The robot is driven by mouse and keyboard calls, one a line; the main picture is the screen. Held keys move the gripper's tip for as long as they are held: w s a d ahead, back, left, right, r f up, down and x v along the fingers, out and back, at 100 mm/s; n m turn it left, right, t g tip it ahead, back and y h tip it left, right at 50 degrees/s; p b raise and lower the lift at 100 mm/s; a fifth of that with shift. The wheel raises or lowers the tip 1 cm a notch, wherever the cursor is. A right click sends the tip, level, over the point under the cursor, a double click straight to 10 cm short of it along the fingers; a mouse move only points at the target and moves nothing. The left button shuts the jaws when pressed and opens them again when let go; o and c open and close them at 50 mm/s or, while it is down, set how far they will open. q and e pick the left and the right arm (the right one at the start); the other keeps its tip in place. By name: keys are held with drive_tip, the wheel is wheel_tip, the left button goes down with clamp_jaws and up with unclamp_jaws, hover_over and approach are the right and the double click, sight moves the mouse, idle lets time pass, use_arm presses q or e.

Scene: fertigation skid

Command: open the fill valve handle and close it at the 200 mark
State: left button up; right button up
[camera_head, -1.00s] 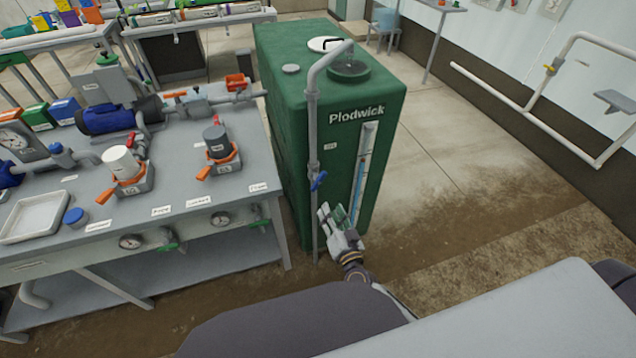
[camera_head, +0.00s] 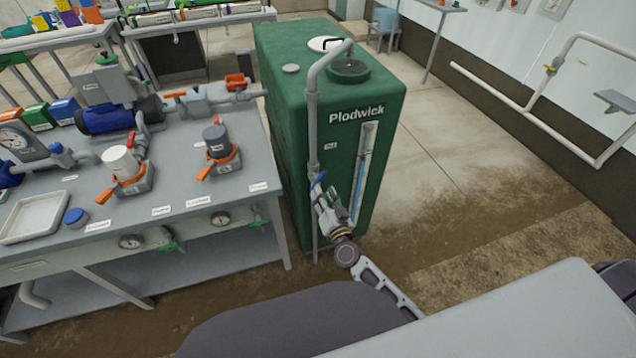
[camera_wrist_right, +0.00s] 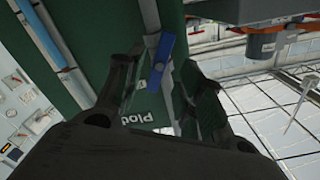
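The green Plodwick tank (camera_head: 290,150) stands right of the bench, with a grey fill pipe (camera_head: 312,125) running down its front. The blue fill valve handle (camera_head: 319,182) sits on that pipe, and it also shows in the right wrist view (camera_wrist_right: 161,62). My right gripper (camera_head: 323,198) is just below and at the handle. In the wrist view its fingers (camera_wrist_right: 160,75) are apart, with the handle between them; I cannot tell whether they touch it. My left gripper is not in view.
The grey bench (camera_head: 90,205) at left carries pumps, orange-handled valves and a white tray (camera_head: 35,216). White wall piping (camera_head: 530,110) is at right. The floor (camera_head: 440,180) right of the tank is clear.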

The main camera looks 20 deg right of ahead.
sight(318, 182)
drive_tip(key=shift+w+a, duration=0.1)
drive_tip(key=shift+w, duration=2.95)
clamp_jaws()
